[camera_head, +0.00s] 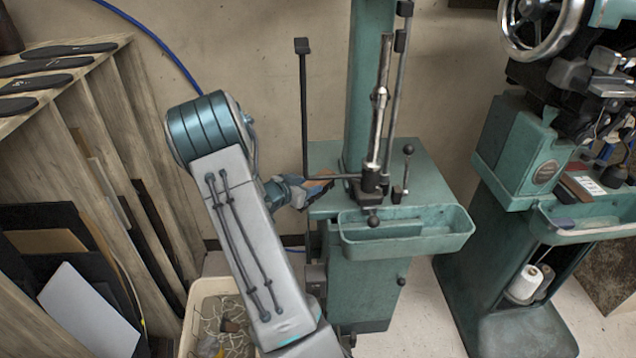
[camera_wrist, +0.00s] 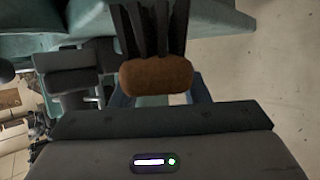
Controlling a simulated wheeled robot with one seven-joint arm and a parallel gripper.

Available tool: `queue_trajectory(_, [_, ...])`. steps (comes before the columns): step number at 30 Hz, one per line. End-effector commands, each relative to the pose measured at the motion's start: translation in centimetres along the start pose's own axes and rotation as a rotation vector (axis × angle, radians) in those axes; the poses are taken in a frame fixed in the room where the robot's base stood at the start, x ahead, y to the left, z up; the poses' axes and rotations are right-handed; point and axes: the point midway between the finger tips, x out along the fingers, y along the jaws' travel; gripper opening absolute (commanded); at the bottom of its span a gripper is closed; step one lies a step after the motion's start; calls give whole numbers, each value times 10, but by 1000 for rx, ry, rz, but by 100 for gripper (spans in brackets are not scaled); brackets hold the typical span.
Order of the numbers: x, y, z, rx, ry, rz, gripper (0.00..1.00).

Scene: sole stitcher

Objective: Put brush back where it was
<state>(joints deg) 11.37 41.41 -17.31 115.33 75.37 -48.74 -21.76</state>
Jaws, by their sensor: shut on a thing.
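The brush has a brown wooden block (camera_wrist: 157,77) and dark bristles (camera_wrist: 150,30) that point to the top of the wrist view. My gripper (camera_wrist: 160,98) is shut on the brush, with its blue fingers on either side of the block. In the head view my gripper (camera_head: 308,190) is at the left edge of the green machine's top, and a small brown part of the brush (camera_head: 320,184) shows by its fingertips. I cannot tell whether the brush touches the machine's top.
The green machine (camera_head: 420,180) carries an upright metal post, levers and a front tray (camera_head: 405,240) beside my gripper. A second green machine (camera_head: 520,150) stands at the right. A wooden rack (camera_head: 75,130) is at the left, and a bin (camera_head: 205,290) is on the floor below my arm.

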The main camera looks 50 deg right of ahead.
Motion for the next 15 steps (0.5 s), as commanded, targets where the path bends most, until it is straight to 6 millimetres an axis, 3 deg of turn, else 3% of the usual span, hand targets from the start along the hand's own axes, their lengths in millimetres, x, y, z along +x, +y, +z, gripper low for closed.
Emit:
queue_trajectory(6, [30, -2, -10, -2, 1, -8, 7])
queue_trajectory(15, [26, -3, -8, -4, 0, -11, 7])
